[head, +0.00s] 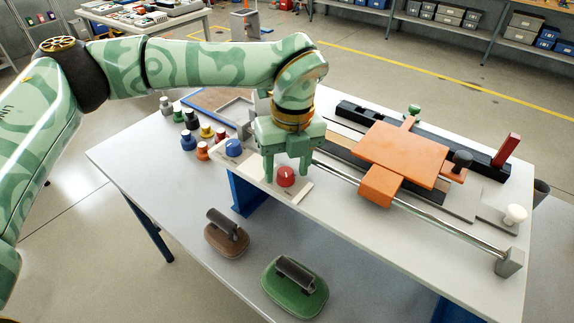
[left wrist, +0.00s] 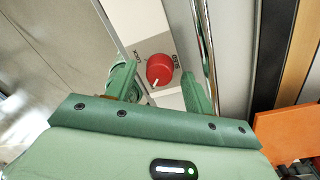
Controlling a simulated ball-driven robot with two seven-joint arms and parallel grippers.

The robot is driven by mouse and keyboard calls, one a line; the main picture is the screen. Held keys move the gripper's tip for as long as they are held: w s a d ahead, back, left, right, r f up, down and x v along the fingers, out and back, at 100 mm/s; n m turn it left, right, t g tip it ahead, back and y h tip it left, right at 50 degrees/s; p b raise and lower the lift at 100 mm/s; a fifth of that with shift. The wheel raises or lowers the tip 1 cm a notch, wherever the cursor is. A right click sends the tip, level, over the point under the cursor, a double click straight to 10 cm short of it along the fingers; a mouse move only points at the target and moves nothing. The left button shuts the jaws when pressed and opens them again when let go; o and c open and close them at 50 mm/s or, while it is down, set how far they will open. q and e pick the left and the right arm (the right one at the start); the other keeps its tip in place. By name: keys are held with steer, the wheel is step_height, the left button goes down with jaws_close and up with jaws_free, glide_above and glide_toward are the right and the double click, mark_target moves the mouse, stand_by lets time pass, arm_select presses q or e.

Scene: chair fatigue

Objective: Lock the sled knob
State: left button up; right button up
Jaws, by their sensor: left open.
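A red round knob (head: 285,176) stands on a white plate at the front edge of the raised board. In the left wrist view the red knob (left wrist: 159,68) has a white pointer, aimed down and slightly left, and small dark marks on both sides. My left gripper (head: 287,168) is open, pointing down, with its fingers on either side of the red knob; contact cannot be told. The orange sled (head: 402,153) lies on the board to the right, with a dark round knob (head: 462,159) at its right side. My right gripper is not in view.
A blue knob (head: 233,148) is left of the gripper, with several coloured knobs behind it. A metal rod (head: 345,176) runs along the board's front. A brown-based handle (head: 226,235) and a green-based handle (head: 295,287) lie on the lower tabletop.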

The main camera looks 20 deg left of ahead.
arm_select(q)
steer(key=c, duration=1)
steer(key=shift+o, duration=0.2)
steer(key=shift+m, duration=0.3)
steer(key=shift+r+m+p, duration=0.1)
steer(key=shift+m+p, duration=0.6)
steer(key=shift+m, duration=0.4)
steer(key=m+p, duration=0.2)
steer(key=m, duration=0.3)
steer(key=shift+s, duration=0.1)
steer(key=m+p, duration=0.1)
steer(key=m, duration=0.4)
steer(key=shift+a+m+t, duration=0.1)
steer(key=shift+m+t, duration=0.3)
steer(key=m+p, duration=0.1)
steer(key=m, duration=0.3)
steer(key=shift+m, duration=0.3)
